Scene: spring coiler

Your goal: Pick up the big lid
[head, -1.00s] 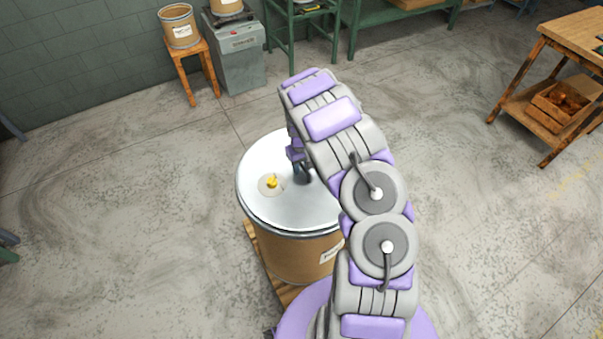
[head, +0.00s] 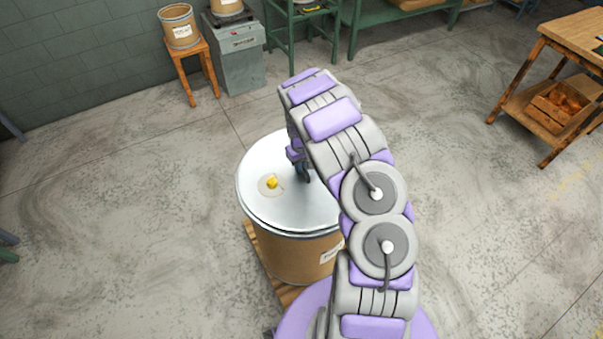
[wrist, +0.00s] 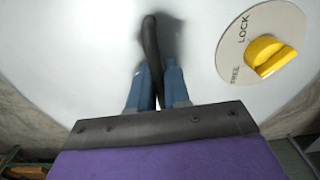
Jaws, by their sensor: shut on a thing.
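The big lid (head: 272,212) is a round, pale metal disc lying on top of a large brown drum (head: 300,258). A yellow knob (head: 272,183) sits on a round plate on the lid. In the wrist view the knob (wrist: 270,56) is at the upper right, beside the words LOCK and FREE. My gripper (head: 305,174) is low over the lid, to the right of the knob and partly hidden by my arm. In the wrist view its blue fingers (wrist: 159,82) are shut on a dark handle (wrist: 151,45) on the lid.
The drum stands on a wooden pallet (head: 262,255). A wooden stool (head: 188,62) with a small drum (head: 180,27) and a grey cabinet (head: 238,60) stand at the back wall. A wooden workbench (head: 555,80) is at the right. Open floor surrounds the drum.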

